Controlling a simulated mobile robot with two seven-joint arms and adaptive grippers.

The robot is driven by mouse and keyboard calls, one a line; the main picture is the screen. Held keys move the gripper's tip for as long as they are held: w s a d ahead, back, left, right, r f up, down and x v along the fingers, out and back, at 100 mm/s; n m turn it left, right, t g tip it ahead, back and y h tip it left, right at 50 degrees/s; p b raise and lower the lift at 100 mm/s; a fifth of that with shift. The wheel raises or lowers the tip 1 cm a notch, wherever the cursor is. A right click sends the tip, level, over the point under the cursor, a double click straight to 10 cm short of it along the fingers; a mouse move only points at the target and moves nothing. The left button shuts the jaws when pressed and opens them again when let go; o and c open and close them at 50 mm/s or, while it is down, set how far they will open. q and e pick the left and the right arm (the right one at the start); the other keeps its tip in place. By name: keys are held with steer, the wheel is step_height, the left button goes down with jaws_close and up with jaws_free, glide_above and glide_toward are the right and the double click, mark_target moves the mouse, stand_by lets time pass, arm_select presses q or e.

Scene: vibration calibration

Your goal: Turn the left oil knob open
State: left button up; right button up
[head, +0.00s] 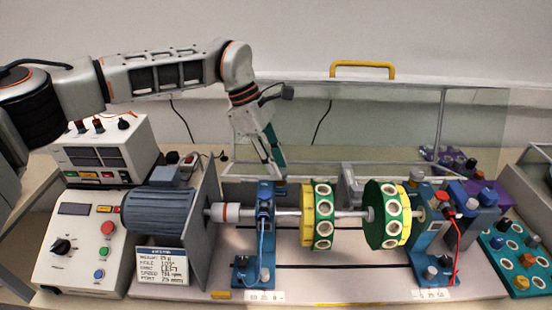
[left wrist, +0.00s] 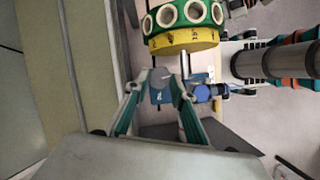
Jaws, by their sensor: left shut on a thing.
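The left blue bearing stand (head: 265,225) holds the shaft just right of the motor coupling. My left gripper (head: 278,174) comes down from above onto the top of this stand. In the left wrist view my left gripper (left wrist: 163,78) has its green-padded fingers closed in on the left oil knob (left wrist: 161,84), a small grey round part on top of the blue stand. In the head view the fingers mostly hide the knob. My right gripper is in neither view.
A grey-blue motor (head: 158,212) stands left of the stand. Green-and-yellow discs (head: 322,216) sit on the shaft close to the right. A clear raised cover with a yellow handle (head: 362,65) stands behind. A second blue stand (head: 430,240) is further right.

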arm_select(q)
steer(key=shift+m, duration=0.6)
steer(key=o, duration=1.1)
steer(key=v, duration=1.2)
steer(key=shift+w, duration=0.25)
steer(key=shift+s+d, duration=0.1)
steer(key=shift+d, duration=0.1)
